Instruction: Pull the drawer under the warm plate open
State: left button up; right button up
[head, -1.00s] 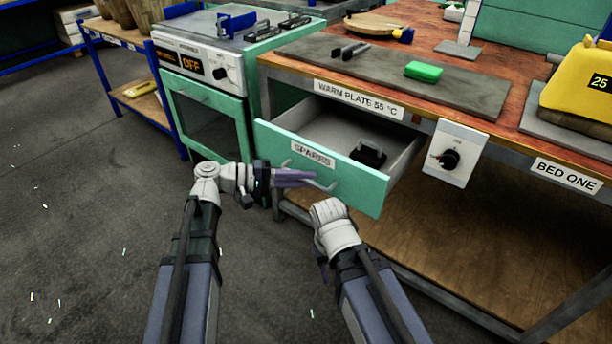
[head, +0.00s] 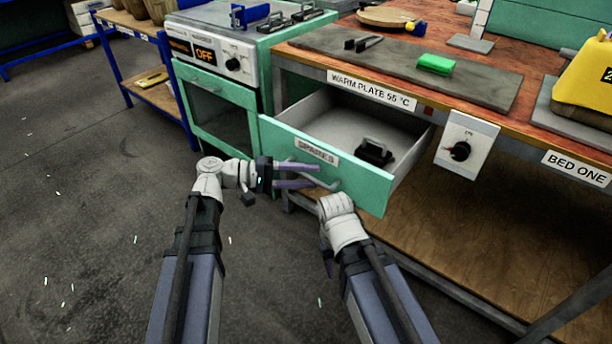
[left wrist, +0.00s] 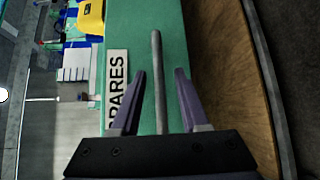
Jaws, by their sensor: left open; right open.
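The green drawer (head: 360,182) labelled SPARES stands open under the warm plate (head: 400,68), and its grey interior shows. A black handled item (head: 374,153) lies inside it. Its grey bar handle (head: 322,184) is on the front; in the left wrist view the handle (left wrist: 158,75) runs between the two fingers without either closing on it. My left gripper (head: 300,175) is open around the handle, close to the drawer front. My right gripper is mostly hidden behind its own wrist (head: 340,222), below the drawer front; its fingers are not clear.
A green oven (head: 215,110) stands left of the drawer. A control box with a knob (head: 466,145) hangs at the bench edge to the right. A green block (head: 435,64) sits on the warm plate. The floor (head: 90,200) at left is clear.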

pick_arm(q)
jog(key=s+a+r+p, duration=0.1)
jog(key=a, duration=0.6)
jog(key=shift+a, duration=0.3)
jog(key=s+d+f+m+g+y+p, duration=0.1)
jog(key=s+d+f+m+g+y, duration=0.15)
jog(key=s+d+f+y, duration=0.55)
jog(key=s+a+f+m+y+p, duration=0.25)
jog(key=s+f+m+y, duration=0.2)
jog(key=f+y, duration=0.4)
notch_tip(320, 180, up, 38)
jog(key=a+p, duration=0.1)
jog(key=p, duration=3.6)
jog(key=shift+w+r+y, duration=0.15)
jog(key=shift+w+y, duration=0.05)
jog(key=shift+y, duration=0.25)
